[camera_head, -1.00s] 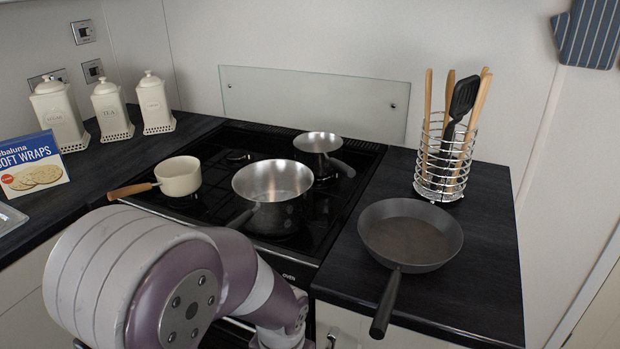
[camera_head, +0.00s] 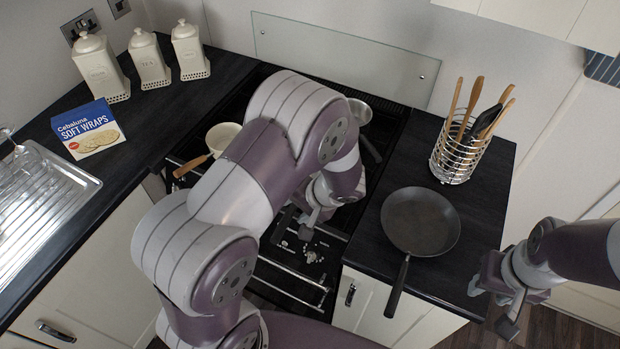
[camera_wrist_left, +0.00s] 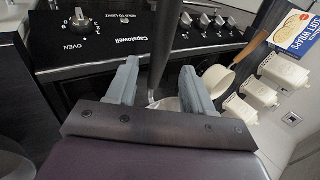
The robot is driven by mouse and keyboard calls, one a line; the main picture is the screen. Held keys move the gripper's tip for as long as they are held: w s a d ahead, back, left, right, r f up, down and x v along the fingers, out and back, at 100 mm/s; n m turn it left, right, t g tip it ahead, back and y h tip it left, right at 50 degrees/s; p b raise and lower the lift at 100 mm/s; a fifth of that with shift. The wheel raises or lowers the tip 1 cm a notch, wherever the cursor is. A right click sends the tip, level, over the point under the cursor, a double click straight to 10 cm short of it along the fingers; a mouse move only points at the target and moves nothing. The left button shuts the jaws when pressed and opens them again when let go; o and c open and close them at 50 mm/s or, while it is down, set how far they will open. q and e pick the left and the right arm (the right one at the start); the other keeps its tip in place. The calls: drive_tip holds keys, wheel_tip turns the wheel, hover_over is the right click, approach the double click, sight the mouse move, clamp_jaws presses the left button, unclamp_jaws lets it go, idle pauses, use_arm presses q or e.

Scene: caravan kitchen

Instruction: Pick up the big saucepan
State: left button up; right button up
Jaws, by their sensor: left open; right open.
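The big saucepan is hidden behind my left arm in the head view. In the left wrist view, a long dark handle (camera_wrist_left: 174,45), apparently the big saucepan's, runs down between the two fingers of my left gripper (camera_wrist_left: 160,88). A pale strip of the pan's metal body (camera_wrist_left: 168,103) shows just beyond it. The left gripper is open around the handle; contact cannot be told. In the head view the left gripper (camera_head: 308,222) is at the hob's front edge, partly hidden by its own wrist. My right gripper (camera_head: 492,306) is open and empty, right of the worktop.
A cream saucepan (camera_head: 222,138) and a small metal pan (camera_head: 360,111) stand on the hob. A dark frying pan (camera_head: 420,222) lies on the right worktop, its handle over the front edge, beside a utensil rack (camera_head: 458,158). Canisters (camera_head: 150,60) and a wraps box (camera_head: 88,130) stand left.

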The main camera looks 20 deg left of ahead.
sight(292, 211)
use_arm(q)
drive_tip(key=p+x, duration=0.1)
drive_tip(key=x, duration=0.4)
drive_tip(key=shift+s+d+f+p, duration=0.1)
drive_tip(key=shift+f+p, duration=0.05)
drive_tip(key=shift+p, duration=0.25)
drive_tip(key=shift+f, duration=0.15)
clamp_jaws()
idle(0.8)
